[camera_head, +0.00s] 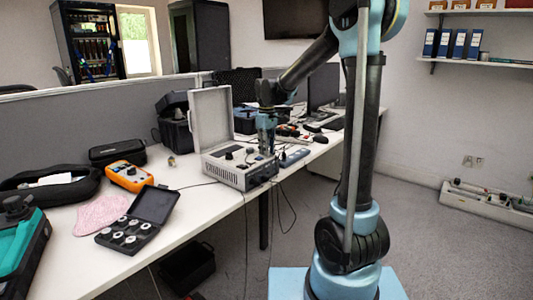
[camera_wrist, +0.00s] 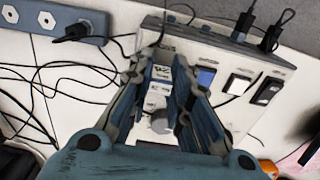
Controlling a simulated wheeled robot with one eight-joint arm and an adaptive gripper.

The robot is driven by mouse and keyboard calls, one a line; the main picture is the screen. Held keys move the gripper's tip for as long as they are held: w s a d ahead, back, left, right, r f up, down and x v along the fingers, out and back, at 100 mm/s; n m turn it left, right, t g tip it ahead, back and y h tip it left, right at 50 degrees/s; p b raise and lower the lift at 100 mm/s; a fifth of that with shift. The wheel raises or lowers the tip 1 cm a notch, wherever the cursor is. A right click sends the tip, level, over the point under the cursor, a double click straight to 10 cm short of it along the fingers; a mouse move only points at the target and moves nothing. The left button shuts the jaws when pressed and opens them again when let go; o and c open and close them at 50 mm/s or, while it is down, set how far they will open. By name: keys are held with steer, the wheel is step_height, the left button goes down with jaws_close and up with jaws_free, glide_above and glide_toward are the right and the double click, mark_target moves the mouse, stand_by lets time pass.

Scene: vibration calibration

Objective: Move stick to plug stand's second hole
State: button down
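My gripper (camera_head: 267,150) is low over the right part of a grey-white instrument box (camera_head: 226,168) on the table. In the wrist view my gripper (camera_wrist: 163,66) has its two blue fingers apart, with the box's pale panel (camera_wrist: 205,52) showing between and beyond them. A small pale grey round piece (camera_wrist: 158,122) shows between the fingers; I cannot tell whether it is a knob or the stick. No stick can be made out clearly. A blue-grey strip with several hexagonal holes (camera_wrist: 58,22), possibly the plug stand, lies at the upper left, with a black plug in it.
The box's raised lid (camera_head: 212,115) stands behind it. Black cables (camera_wrist: 40,95) run beside the box. An orange meter (camera_head: 130,176), an open black case (camera_head: 138,218) and a pink cloth (camera_head: 100,214) lie to the left. Some bare table (camera_head: 196,200) is in front.

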steer(key=shift+r, duration=0.9)
stand_by(1.4)
steer(key=shift+r, duration=1.6)
steer(key=shift+w+d+f, duration=1.05)
steer(key=shift+w+d, duration=0.85)
steer(key=shift+w, duration=0.35)
steer(key=shift+w+d+f, duration=1.05)
steer(key=shift+w+d, duration=0.85)
steer(key=shift+w, duration=0.35)
steer(key=shift+w+d+f, duration=1.05)
steer(key=shift+w+d, duration=0.85)
steer(key=shift+w, duration=0.35)
steer(key=shift+f, duration=1.65)
steer(key=shift+s+f, duration=0.15)
steer(key=shift+f, duration=0.4)
